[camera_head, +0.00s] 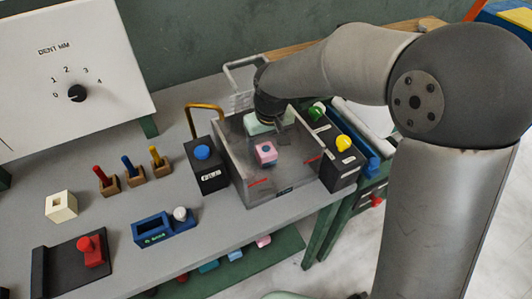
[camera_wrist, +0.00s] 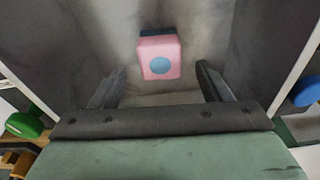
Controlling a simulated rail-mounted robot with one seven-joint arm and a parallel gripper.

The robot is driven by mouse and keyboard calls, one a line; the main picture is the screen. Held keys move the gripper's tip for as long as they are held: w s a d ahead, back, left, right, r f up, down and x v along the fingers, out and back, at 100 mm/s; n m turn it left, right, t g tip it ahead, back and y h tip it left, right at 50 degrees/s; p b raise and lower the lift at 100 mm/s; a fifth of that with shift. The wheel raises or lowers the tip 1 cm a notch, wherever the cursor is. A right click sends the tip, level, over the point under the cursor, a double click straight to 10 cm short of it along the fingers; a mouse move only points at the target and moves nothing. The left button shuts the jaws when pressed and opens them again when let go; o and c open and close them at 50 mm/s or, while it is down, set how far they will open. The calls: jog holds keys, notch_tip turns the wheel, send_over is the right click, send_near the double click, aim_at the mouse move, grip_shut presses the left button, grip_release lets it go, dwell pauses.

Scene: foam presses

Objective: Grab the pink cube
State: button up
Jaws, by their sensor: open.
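The pink cube (camera_head: 266,153) sits on the floor of a grey open-topped press box (camera_head: 281,190). In the wrist view the pink cube (camera_wrist: 160,57) shows a blue round spot on its face and a dark blue edge behind it. My gripper (camera_wrist: 160,88) is open, its two dark fingers apart at left and right. The cube appears beyond the fingertips, roughly centred between them, with nothing held. In the head view my arm reaches in over the back of the box, and the fingers are not clearly seen there.
Black blocks with a blue knob (camera_head: 202,152) and a yellow knob (camera_head: 343,143) flank the box. A green knob (camera_head: 317,110) is behind the right one. The box walls stand around the cube. Coloured pegs (camera_head: 130,170) and a cream block (camera_head: 61,207) are on the table at left.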

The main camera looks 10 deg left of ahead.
aim_at(266, 149)
jog(key=f, duration=0.4)
jog(key=shift+w+a+f+p, duration=0.2)
jog(key=shift+w+f+p, duration=0.1)
jog(key=shift+p, duration=0.1)
jog(key=shift+c, duration=0.3)
jog(key=c, duration=1)
jog(key=shift+r, duration=0.1)
